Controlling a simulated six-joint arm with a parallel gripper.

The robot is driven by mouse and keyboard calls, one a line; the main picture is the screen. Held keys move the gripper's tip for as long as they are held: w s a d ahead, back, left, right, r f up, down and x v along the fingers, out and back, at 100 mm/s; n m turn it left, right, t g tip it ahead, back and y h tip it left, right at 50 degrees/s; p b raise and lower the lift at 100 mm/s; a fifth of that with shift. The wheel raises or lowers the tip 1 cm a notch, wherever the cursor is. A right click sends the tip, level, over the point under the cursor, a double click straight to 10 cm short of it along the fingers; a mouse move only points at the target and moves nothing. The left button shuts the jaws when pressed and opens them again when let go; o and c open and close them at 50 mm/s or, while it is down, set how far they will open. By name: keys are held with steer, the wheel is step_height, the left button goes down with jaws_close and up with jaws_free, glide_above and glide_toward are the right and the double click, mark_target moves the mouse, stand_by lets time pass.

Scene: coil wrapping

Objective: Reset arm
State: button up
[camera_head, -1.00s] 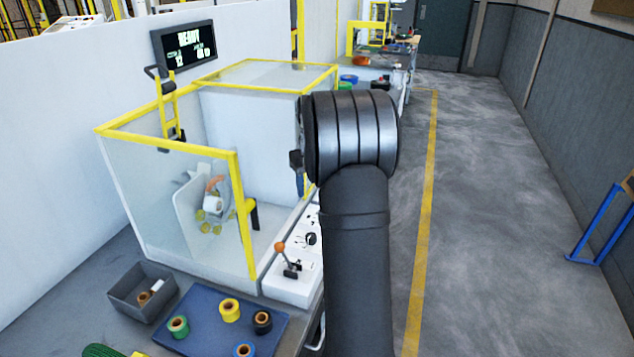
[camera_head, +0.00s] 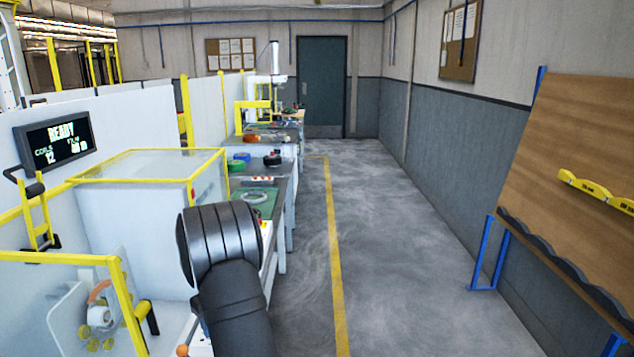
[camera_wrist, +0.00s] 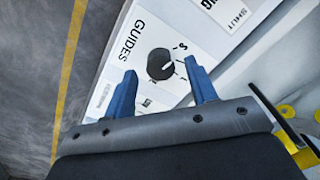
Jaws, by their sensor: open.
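My gripper (camera_wrist: 164,95) shows in the wrist view with its two blue fingers apart and nothing between them. Past the fingertips is a white control panel with a black knob (camera_wrist: 161,64) under the label "GUIDES". I cannot tell from this view whether the fingers touch the panel. In the head view my dark arm stands in front of the wrapping machine (camera_head: 120,264), and the gripper itself is hidden. Inside the machine's yellow-framed guard is a white roll (camera_head: 99,316) with an orange part above it.
A display (camera_head: 54,139) reading "READY" hangs at the left. Benches with tapes, including a green roll (camera_head: 236,166), run toward a dark door (camera_head: 321,86). Clear floor (camera_head: 400,230) lies right of the yellow line. A wooden board (camera_head: 570,160) on blue legs stands at the right.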

steer(key=shift+f, duration=0.8)
